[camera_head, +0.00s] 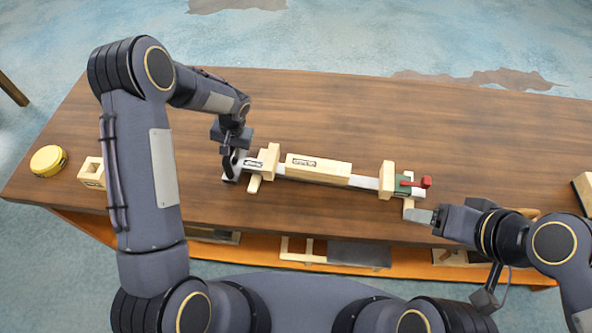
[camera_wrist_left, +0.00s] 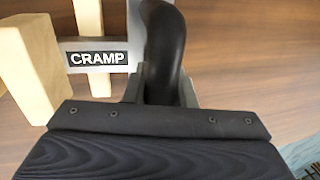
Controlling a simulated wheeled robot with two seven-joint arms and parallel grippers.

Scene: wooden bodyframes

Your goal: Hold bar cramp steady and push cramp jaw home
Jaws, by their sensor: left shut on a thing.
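The bar cramp (camera_head: 362,182) lies left to right along the table, a pale bar with a wooden block at each end. Its left end carries a CRAMP label, which also shows on the cramp in the left wrist view (camera_wrist_left: 97,59). A labelled wooden piece (camera_head: 318,170) lies along the bar between the end blocks. The cramp jaw (camera_head: 404,184) at the right end has a green part and a red handle (camera_head: 426,182). My left gripper (camera_head: 232,165) is shut on the cramp's left end. My right gripper (camera_head: 422,216) is just below the jaw; its finger gap is not visible.
A yellow round tin (camera_head: 48,160) and a small wooden frame (camera_head: 91,172) are at the table's left end. A wooden block (camera_head: 583,190) is at the right edge. An orange shelf (camera_head: 270,256) with wooden parts runs below the front edge. The table's back half is clear.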

